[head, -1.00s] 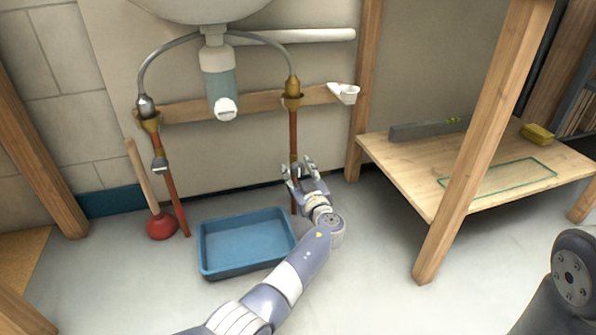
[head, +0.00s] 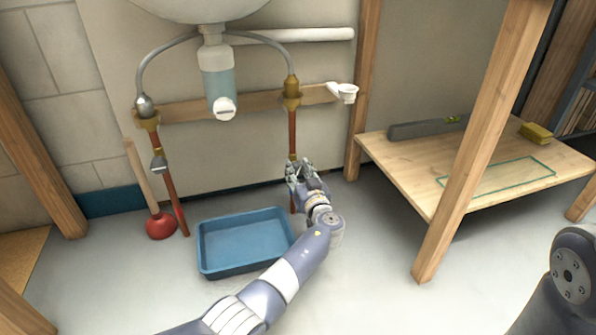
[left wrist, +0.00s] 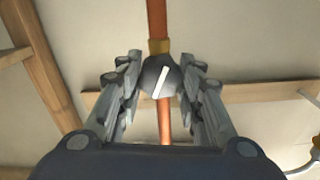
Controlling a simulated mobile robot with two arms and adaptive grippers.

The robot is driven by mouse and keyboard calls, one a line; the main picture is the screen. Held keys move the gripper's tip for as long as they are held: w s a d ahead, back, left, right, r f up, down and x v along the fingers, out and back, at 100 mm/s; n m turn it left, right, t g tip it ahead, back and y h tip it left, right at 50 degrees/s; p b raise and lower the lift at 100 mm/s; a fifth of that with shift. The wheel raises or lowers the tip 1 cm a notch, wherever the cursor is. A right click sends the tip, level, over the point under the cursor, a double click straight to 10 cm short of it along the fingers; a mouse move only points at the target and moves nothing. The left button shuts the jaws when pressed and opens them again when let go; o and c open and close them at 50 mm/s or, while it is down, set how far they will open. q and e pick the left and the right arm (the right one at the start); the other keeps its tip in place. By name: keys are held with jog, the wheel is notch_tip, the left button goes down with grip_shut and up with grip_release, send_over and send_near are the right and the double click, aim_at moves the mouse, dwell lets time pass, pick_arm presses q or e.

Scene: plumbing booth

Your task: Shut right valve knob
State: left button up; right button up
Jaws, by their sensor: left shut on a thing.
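The right valve knob (left wrist: 159,76) is a dark round knob with a slanted white line, on a brass fitting of the copper pipe (left wrist: 156,20) in the left wrist view. My left gripper (left wrist: 160,75) has a finger on each side of the knob and is shut on it. In the head view my left gripper (head: 301,166) is at the lower part of the right copper pipe (head: 292,130) and hides the knob. The left pipe has its own grey valve knob (head: 159,163). My right gripper is out of view.
A blue tray (head: 245,267) lies on the floor below my left gripper. A red plunger (head: 161,225) stands at the left. A drain bottle (head: 218,75) hangs under the sink. A wooden shelf (head: 420,178) and its post stand at the right.

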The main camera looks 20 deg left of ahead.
pick_arm(q)
jog(key=m, duration=0.7)
jog(key=shift+w, duration=0.1)
jog(key=m, duration=0.6)
jog(key=shift+d, duration=0.1)
jog(key=shift+m+p, duration=0.3)
jog(key=o, duration=1.1)
jog(key=shift+w, duration=0.1)
jog(key=shift+c, duration=0.2)
jog(key=shift+f, duration=0.1)
